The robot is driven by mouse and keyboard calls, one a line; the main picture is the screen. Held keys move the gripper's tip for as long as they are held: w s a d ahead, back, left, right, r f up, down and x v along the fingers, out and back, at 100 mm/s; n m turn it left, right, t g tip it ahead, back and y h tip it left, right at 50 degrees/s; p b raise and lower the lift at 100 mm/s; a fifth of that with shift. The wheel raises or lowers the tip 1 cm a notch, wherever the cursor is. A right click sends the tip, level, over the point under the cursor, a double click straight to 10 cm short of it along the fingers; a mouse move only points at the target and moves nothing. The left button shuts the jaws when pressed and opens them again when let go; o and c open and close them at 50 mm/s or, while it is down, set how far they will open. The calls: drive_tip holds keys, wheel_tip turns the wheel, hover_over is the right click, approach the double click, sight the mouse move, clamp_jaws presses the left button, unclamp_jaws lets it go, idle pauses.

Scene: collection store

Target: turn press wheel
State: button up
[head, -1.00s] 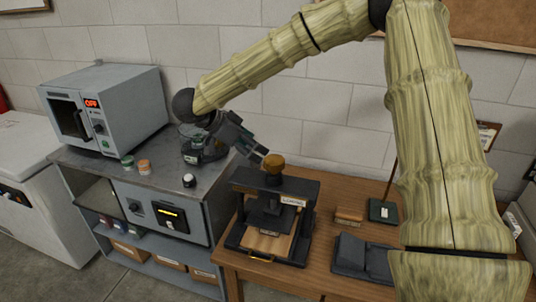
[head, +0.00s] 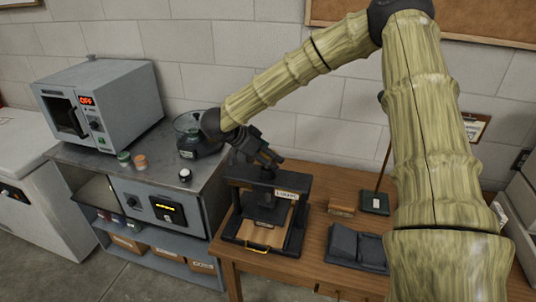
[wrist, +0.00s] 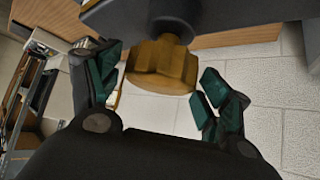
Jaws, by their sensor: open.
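The press (head: 295,232) is a dark frame on the wooden table, with a labelled crossbar and a wooden board in its base. Its brass-coloured, faceted wheel (wrist: 160,66) sits on a short stem under a dark bar in the wrist view. In the head view my gripper hides the wheel. My gripper (head: 274,160) is at the top of the press. In the wrist view its green-padded fingers are open, one on each side of the wheel. A gap shows at the right finger; whether the left finger touches the wheel I cannot tell.
Left of the press, a metal cabinet (head: 165,171) carries an oven (head: 101,105), a glass vessel (head: 192,135) and small jars. Right of it on the table lie a dark folded block (head: 357,247), a wooden block (head: 342,205) and a green-based object (head: 375,203). A wall stands behind.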

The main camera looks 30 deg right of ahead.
drive_tip(key=shift+s, duration=0.1)
drive_tip(key=c, duration=1)
